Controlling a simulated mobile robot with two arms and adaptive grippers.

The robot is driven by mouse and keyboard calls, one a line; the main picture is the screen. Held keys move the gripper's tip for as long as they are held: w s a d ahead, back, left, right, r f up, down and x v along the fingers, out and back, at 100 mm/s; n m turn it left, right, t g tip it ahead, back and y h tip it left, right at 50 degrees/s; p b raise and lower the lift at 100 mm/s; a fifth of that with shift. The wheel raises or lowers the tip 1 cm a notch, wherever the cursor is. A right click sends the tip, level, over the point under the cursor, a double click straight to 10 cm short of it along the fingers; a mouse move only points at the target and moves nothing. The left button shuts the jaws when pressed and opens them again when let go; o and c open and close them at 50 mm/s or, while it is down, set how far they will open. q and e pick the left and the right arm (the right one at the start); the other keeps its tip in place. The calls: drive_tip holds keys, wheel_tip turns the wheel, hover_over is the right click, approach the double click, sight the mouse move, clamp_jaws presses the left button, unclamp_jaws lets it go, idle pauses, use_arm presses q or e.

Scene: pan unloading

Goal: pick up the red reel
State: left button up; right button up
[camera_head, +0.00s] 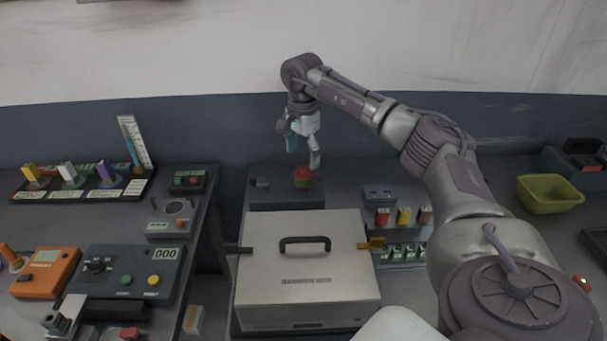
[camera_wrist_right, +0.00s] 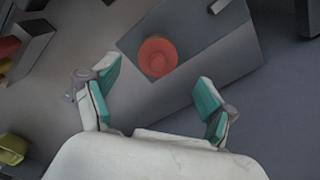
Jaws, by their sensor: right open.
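The red reel (camera_head: 303,177) stands on a dark grey box at the back, behind the silver case. In the right wrist view the round red reel (camera_wrist_right: 157,57) lies ahead of the fingers, between their lines. My right gripper (camera_head: 303,154) is open and points down just above the reel. In the wrist view its teal-padded fingers (camera_wrist_right: 158,76) are wide apart with nothing between them. I cannot tell the exact gap to the reel. My left gripper is not in view.
The silver case (camera_head: 310,262) with a black handle stands in front of the dark box (camera_head: 286,198). A rack with red, yellow and orange pieces (camera_head: 404,216) is to its right. A yellow-green bin (camera_head: 549,193) sits farther right. Control panels (camera_head: 127,275) fill the left table.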

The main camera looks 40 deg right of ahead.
sight(304, 173)
drive_tip(key=shift+d+f, duration=0.1)
drive_tip(key=shift+f, duration=0.8)
drive_tip(key=f+p, duration=0.1)
drive_tip(key=f, duration=0.1)
drive_tip(key=f+p, duration=0.1)
drive_tip(key=f, duration=0.1)
drive_tip(key=shift+s+f, duration=0.2)
drive_tip(key=shift+f, duration=0.45)
drive_tip(key=c, duration=1.3)
